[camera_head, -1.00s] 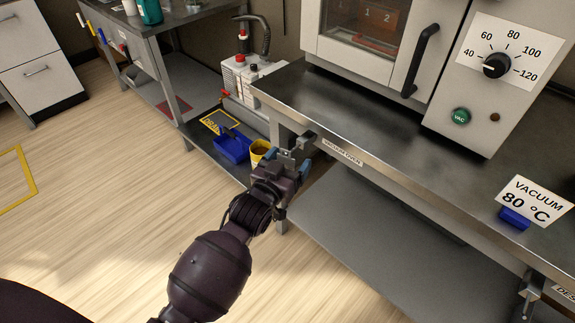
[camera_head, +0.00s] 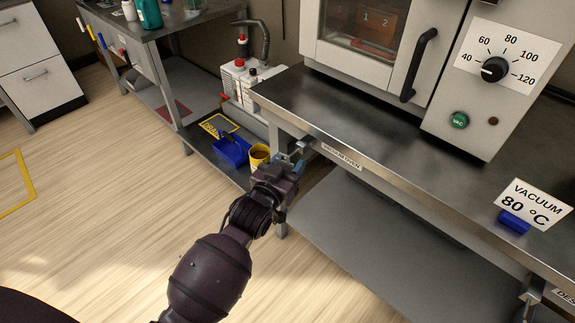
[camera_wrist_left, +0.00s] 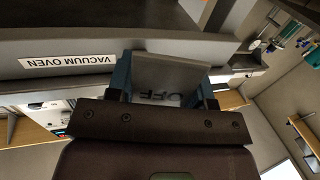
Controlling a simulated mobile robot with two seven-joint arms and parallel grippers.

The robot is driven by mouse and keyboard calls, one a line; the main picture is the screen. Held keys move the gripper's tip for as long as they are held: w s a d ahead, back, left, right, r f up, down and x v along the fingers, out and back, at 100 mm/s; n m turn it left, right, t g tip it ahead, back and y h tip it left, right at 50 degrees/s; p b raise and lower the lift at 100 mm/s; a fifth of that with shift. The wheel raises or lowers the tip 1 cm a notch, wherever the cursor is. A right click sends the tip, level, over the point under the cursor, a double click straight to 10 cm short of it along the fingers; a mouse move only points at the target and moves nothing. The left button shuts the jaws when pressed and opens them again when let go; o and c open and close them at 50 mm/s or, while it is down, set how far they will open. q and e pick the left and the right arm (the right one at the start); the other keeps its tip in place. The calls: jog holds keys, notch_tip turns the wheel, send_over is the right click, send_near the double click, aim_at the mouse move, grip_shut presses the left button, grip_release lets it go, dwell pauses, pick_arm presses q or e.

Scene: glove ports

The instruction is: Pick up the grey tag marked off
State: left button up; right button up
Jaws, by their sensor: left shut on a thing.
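The grey tag (camera_wrist_left: 172,75) is a flat plate marked OFF, and its letters appear upside down in the left wrist view. It sits between the two blue fingers of my left gripper (camera_wrist_left: 166,80), which is shut on it. The tag is small and hard to make out there. My right gripper is not in view.
The steel bench (camera_head: 400,170) carries the vacuum oven (camera_head: 480,100) and a VACUUM 80 °C sign (camera_head: 532,203). A lower shelf (camera_head: 370,250) is clear. The floor at left is open.

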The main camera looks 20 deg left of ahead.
pick_arm(q)
jog(key=shift+s+a+r, duration=0.1)
jog(key=shift+s+r, duration=0.1)
jog(key=shift+r, duration=0.3)
notch_tip(320, 180, up, 7)
jog(key=p, duration=0.3)
jog(key=s+a+p, duration=0.1)
jog(key=s+a, duration=0.2)
jog(key=s, duration=0.6)
jog(key=s+a+f+p, duration=0.1)
jog(key=s+a+p, duration=0.1)
jog(key=s, duration=0.7)
jog(key=shift+s+a, duration=0.15)
jog(key=shift+a, duration=0.65)
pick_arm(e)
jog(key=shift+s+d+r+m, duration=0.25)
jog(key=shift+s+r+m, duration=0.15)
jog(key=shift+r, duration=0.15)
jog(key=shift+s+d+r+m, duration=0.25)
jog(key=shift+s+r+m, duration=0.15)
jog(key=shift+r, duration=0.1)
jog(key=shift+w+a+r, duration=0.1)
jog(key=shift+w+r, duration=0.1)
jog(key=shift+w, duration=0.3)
